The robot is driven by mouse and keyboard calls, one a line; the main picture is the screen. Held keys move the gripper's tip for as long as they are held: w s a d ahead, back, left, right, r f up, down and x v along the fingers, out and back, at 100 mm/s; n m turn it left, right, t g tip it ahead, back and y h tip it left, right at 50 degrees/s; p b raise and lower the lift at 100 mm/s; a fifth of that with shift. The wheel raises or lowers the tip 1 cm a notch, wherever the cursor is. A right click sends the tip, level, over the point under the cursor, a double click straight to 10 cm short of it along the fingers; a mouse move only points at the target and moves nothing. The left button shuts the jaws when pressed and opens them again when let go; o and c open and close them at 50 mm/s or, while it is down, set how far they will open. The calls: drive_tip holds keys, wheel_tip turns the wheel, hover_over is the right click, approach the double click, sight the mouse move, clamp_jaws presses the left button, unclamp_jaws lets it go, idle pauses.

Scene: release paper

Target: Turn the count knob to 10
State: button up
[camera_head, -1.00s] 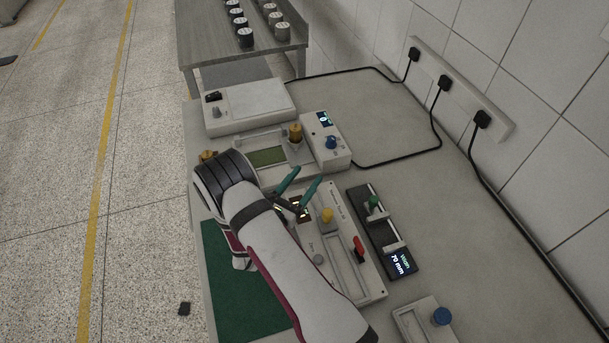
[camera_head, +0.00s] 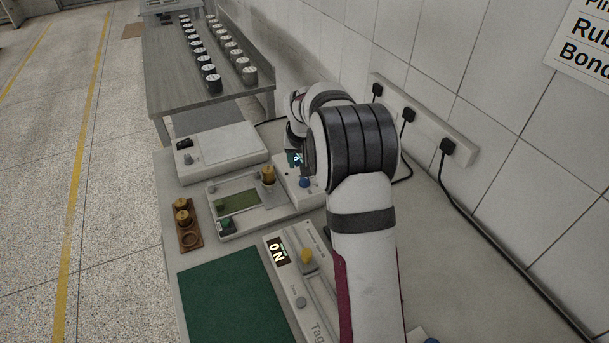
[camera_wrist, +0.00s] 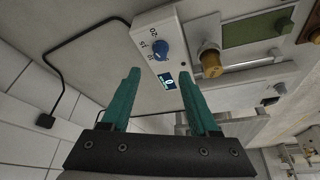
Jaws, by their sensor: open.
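The count knob is a blue knob (camera_head: 305,182) on a white box (camera_head: 290,187) with a small lit display (camera_head: 296,159), partly hidden by my arm. In the wrist view the knob (camera_wrist: 161,49) is in clear sight, with printed marks around it that seem to include 15 and 20. The display (camera_wrist: 168,82) there seems to read 0. My gripper (camera_wrist: 158,76) is open, its two teal fingers apart and empty. The knob shows beyond the gap between the fingertips, not touched. My arm hides the gripper in the head view.
A gold-topped post (camera_head: 268,176) stands beside the knob box, close by in the wrist view too (camera_wrist: 211,66). A white device (camera_head: 221,152) lies behind. Plugs and black cables (camera_head: 447,146) run along the wall. A green mat (camera_head: 235,305) lies in front.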

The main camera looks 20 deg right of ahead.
sight(305, 179)
drive_tip(key=x, duration=0.8)
drive_tip(key=shift+f, duration=0.3)
clamp_jaws()
